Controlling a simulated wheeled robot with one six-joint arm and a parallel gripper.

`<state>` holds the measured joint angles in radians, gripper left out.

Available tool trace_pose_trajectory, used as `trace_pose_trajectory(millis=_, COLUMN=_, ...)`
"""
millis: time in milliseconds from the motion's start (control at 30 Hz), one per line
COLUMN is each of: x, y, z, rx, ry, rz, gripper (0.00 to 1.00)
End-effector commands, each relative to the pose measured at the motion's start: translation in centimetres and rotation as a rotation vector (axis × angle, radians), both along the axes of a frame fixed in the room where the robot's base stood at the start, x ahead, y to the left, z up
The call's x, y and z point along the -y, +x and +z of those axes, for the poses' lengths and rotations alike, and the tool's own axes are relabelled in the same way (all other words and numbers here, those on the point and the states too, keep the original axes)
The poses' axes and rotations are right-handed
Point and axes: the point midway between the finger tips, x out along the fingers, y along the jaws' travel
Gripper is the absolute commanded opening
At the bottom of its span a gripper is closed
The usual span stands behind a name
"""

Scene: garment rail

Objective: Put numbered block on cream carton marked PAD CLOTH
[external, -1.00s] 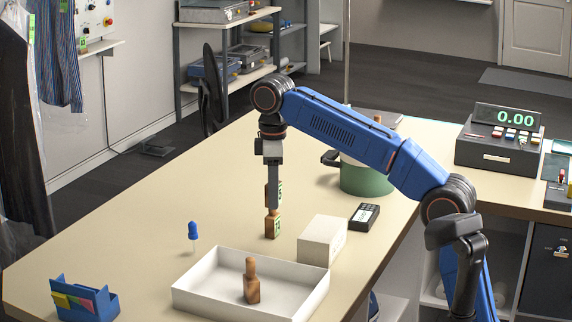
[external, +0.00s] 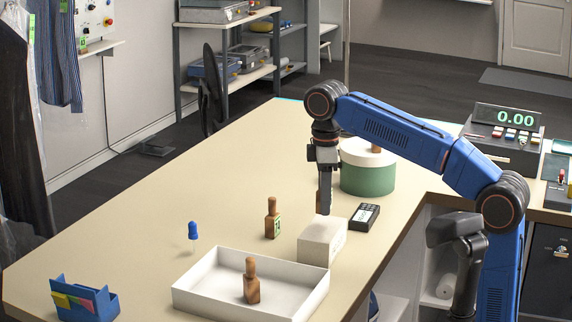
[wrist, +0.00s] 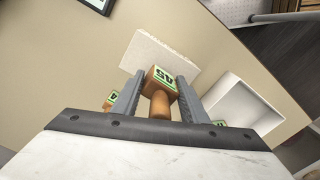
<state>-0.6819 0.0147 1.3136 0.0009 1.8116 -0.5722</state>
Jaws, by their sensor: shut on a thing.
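My gripper (external: 323,200) is shut on a brown numbered block (wrist: 160,83) with a green label; in the wrist view it sits between both fingers, its number hard to read. In the external view the held block is at the back edge of the cream carton (external: 320,243), at or just above its top; I cannot tell if they touch. The carton also shows beyond the block in the wrist view (wrist: 150,52); its lettering is not readable. Another bottle-shaped brown block (external: 272,224) with a green label stands upright on the table, left of the carton.
A white tray (external: 195,304) with a brown block (external: 251,288) upright inside stands in front-left of the carton. A black card terminal (external: 364,217) lies just right of it. A green pot (external: 367,180) stands behind. A blue pin (external: 193,231) is at the left.

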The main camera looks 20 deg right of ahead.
Motion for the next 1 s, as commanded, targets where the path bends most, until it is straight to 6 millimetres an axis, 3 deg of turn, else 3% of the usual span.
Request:
trace_pose_trajectory(millis=400, x=0.0, y=0.0, z=-4.3, rx=0.000, ry=0.000, rz=0.000, gripper=0.11)
trace_pose_trajectory(millis=800, x=0.0, y=0.0, z=-4.7, rx=0.000, ry=-0.001, rz=0.000, gripper=0.11)
trace_pose_trajectory(millis=833, x=0.0, y=0.0, z=-4.7, rx=0.000, ry=0.000, rz=0.000, gripper=0.42)
trace_pose_trajectory(millis=900, x=0.0, y=0.0, z=-4.7, rx=0.000, ry=0.000, rz=0.000, gripper=0.58)
trace_pose_trajectory(millis=1000, x=0.0, y=0.0, z=-4.7, rx=0.000, ry=0.000, rz=0.000, gripper=0.58)
